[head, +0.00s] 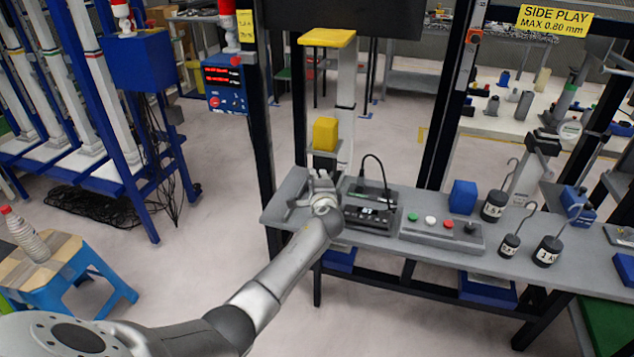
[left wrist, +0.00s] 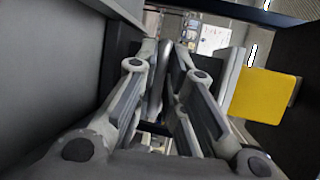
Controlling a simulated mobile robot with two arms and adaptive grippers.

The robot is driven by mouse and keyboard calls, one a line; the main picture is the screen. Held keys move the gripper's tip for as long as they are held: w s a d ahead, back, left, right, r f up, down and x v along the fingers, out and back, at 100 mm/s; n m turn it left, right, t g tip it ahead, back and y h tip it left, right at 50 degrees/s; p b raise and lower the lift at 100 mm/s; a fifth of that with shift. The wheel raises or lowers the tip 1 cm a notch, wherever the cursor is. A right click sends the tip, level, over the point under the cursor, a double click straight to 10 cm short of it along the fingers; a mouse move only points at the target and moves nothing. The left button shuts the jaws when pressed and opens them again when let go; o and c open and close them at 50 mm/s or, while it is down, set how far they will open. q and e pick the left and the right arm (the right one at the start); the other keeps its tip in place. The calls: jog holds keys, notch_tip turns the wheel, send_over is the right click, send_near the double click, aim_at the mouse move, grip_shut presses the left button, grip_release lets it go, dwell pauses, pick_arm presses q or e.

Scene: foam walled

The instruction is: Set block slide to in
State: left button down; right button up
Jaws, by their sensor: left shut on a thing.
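A yellow block (head: 325,133) sits on a small grey support in front of a pale upright post, above the back edge of the grey bench. It also shows at the right in the left wrist view (left wrist: 264,97), beside the fingers and apart from them. My left gripper (head: 322,183) is over the bench's left part, below the yellow block. In the left wrist view its fingers (left wrist: 168,62) are nearly together around a slim grey bar (left wrist: 158,88). I cannot tell whether this bar belongs to the block slide. My right gripper is not in view.
A dark box with a display (head: 368,212) stands close right of my left gripper. A button panel (head: 441,231), hooked weights (head: 494,205) and a blue block (head: 462,197) are further right on the bench (head: 284,205). A dark upright frame post (head: 262,130) stands at the left.

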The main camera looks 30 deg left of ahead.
pick_arm(q)
jog(key=c, duration=1.8)
grip_release()
jog(key=shift+f, duration=0.15)
jog(key=shift+c, duration=0.2)
jog(key=shift+o, duration=1.4)
jog(key=shift+w, duration=0.15)
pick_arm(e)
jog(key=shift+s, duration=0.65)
pick_arm(q)
jog(key=shift+s+d, duration=0.25)
jog(key=shift+s, duration=0.1)
jog(key=v, duration=1.1)
jog(key=shift+s, duration=0.15)
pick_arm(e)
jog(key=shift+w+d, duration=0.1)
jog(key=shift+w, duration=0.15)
